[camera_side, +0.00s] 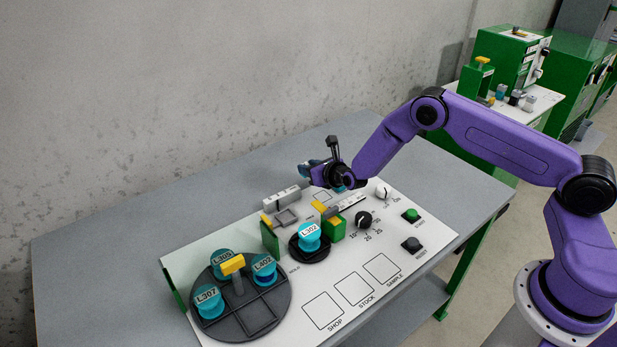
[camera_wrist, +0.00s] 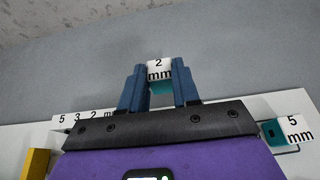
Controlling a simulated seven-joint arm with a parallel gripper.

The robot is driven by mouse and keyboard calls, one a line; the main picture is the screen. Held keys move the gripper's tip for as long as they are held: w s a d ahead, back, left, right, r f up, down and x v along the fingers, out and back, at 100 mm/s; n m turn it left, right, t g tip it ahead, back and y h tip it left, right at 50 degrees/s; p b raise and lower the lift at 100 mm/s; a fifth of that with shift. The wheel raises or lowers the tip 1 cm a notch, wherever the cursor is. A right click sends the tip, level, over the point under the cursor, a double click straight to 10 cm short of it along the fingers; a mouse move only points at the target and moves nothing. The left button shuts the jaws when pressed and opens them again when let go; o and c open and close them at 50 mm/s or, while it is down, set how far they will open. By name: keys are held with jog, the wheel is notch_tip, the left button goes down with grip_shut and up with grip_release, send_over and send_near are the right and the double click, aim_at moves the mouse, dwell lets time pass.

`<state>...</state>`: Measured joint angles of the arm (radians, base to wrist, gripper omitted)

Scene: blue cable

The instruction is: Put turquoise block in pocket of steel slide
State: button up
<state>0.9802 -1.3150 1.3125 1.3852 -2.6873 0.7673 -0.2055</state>
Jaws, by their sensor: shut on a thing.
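In the wrist view, my gripper (camera_wrist: 159,76) has its two blue fingers shut on a turquoise block (camera_wrist: 160,88) whose white face reads "2 mm". The grey table top shows behind the fingers. In the side view, my gripper (camera_side: 308,170) is over the far part of the white panel; the held block cannot be made out clearly there. A second turquoise block (camera_wrist: 271,133), labelled "5 mm", sits at the right of the wrist view, apart from the fingers. A small grey square part (camera_side: 285,217) lies on the panel near the green posts; I cannot tell whether it is the slide's pocket.
A dark round tray (camera_side: 278,318) holds several turquoise labelled pots. Another pot (camera_side: 309,236) stands on a dark disc between green posts (camera_side: 270,236) with yellow tops. A black knob (camera_side: 363,220) and buttons are at right. The table's left side is clear.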

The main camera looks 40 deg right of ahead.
aim_at(308, 188)
jog(key=shift+w+f, duration=0.25)
jog(key=shift+f, duration=1.65)
jog(key=shift+f, duration=0.1)
jog(key=o, duration=1)
jog(key=shift+s+r, duration=0.3)
jog(key=shift+s, duration=0.15)
jog(key=v, duration=1.1)
jog(key=shift+r, duration=0.1)
